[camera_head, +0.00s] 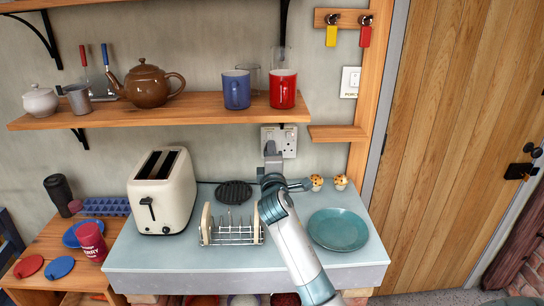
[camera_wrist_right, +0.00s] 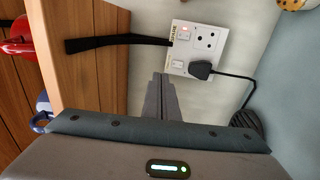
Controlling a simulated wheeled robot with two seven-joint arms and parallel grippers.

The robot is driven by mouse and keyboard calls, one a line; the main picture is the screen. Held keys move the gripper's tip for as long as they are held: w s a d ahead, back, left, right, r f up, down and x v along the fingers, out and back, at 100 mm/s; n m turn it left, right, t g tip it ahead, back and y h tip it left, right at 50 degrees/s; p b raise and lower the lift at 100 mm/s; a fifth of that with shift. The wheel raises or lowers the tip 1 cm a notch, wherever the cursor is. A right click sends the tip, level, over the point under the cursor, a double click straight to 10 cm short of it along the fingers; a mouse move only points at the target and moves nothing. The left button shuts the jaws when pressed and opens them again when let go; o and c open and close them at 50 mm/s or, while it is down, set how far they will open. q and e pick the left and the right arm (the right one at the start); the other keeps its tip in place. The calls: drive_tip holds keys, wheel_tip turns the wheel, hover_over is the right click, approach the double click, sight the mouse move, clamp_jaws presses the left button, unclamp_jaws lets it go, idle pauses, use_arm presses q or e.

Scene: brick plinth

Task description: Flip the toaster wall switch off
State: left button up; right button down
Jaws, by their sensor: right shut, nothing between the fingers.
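The white socket plate (camera_head: 289,142) is on the wall below the shelf, behind the counter. Labels are too small to read. The cream toaster (camera_head: 163,190) stands on the counter. My right gripper (camera_head: 271,150) is shut and empty, its tips (camera_wrist_right: 160,77) close to the plate's edge; contact cannot be told. My left gripper is out of view.
The wooden shelf (camera_head: 170,116) above holds a brown teapot (camera_head: 148,87), a blue mug (camera_head: 236,90) and a red mug (camera_head: 283,89). Another switch (camera_head: 350,82) is beside the door frame.

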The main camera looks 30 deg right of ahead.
drive_tip(key=s, duration=0.1)
drive_tip(key=a, duration=0.1)
drive_tip(key=s, duration=0.1)
drive_tip(key=shift+s+a+r, duration=0.2)
drive_tip(key=shift+s+a, duration=0.05)
drive_tip(key=shift+s, duration=0.05)
drive_tip(key=shift+f, duration=0.1)
idle(0.4)
